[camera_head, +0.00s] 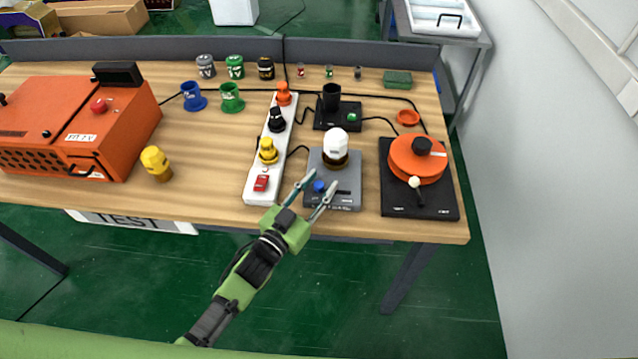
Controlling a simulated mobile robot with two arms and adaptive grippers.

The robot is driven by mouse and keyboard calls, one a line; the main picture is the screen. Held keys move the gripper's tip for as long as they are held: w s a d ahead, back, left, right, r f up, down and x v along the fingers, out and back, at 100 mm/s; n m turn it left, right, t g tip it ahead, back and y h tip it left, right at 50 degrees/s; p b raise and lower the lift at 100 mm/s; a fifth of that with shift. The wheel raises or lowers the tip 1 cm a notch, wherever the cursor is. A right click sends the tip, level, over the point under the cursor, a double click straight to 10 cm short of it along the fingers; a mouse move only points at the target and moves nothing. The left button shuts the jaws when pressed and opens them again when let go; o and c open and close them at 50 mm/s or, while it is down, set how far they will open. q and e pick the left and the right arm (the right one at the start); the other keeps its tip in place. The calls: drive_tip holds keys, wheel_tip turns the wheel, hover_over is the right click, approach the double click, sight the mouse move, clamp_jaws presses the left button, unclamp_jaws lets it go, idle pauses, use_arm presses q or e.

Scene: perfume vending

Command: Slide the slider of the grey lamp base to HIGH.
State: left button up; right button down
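The grey lamp base (351,172) sits near the front edge of the wooden table, with a white-capped lamp (336,146) on it. A blue slider knob (319,186) is at the left of its front part, and a dark slot (343,193) runs to the right of it. Small lettering along the front edge is too small to read. My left gripper (322,180) reaches in from below. Its two fingers are apart, one on either side of the blue knob; I cannot tell whether they touch it. My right gripper is not in view.
A white power strip (256,194) with several plugs and a red switch (261,183) lies left of the base. A black plate (433,204) with an orange round device (416,160) stands right. A black cup device (332,98) is behind. A yellow-capped item (156,163) stands farther left.

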sight(349, 193)
use_arm(q)
clamp_jaws()
drive_tip(key=d+b, duration=0.1)
drive_tip(key=d, duration=0.6)
drive_tip(key=shift+s, duration=0.15)
drive_tip(key=shift+a, duration=0.1)
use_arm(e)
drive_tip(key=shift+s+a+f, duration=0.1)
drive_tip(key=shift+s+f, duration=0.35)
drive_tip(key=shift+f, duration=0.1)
use_arm(q)
drive_tip(key=shift+c, duration=0.3)
unclamp_jaws()
drive_tip(key=shift+o, duration=0.3)
drive_tip(key=shift+d, duration=0.25)
